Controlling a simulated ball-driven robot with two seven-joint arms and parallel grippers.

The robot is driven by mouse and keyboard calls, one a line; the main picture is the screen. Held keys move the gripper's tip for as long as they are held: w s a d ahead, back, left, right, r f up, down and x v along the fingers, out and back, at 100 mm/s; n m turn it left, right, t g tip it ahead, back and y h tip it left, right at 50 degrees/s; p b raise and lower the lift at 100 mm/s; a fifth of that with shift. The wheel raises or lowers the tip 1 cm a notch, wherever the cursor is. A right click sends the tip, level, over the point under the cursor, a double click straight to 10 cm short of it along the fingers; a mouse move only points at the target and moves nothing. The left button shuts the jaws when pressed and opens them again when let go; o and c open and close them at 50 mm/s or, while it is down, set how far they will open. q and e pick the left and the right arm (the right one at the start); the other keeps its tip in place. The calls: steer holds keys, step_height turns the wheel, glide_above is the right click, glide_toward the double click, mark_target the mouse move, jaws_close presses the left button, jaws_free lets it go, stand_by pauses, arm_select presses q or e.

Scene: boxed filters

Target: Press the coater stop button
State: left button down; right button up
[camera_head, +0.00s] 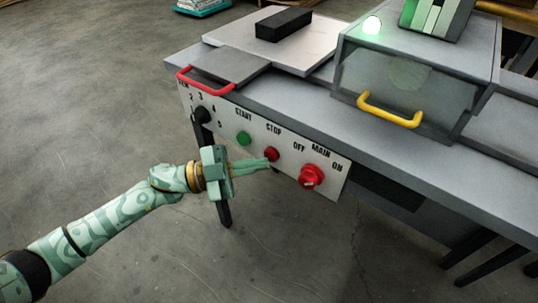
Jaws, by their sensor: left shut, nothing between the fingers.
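The coater (320,110) is a grey bench machine with a white control panel (228,122) on its front edge. The red stop button (272,154) sits under the word STOP, between the green start button (243,138) and the large red main switch (312,177). My left gripper (268,163) is shut and empty, its fingertips at the lower edge of the stop button in the picture. I cannot tell whether they touch it. The fingers cover a little of the panel below the button. My right gripper is not in view.
A black dial (202,115) is at the panel's left end. A red handle (206,82) and a yellow handle (389,110) stick out above the panel. A green light (372,26) glows on the hood. The floor at left is clear.

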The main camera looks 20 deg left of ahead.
arm_select(q)
steer(key=shift+w+d, duration=0.15)
steer(key=shift+w, duration=0.35)
stand_by(0.4)
steer(key=shift+s, duration=0.2)
steer(key=shift+s+a+p, duration=0.3)
steer(key=shift+s+p, duration=0.1)
steer(key=shift+s, duration=0.3)
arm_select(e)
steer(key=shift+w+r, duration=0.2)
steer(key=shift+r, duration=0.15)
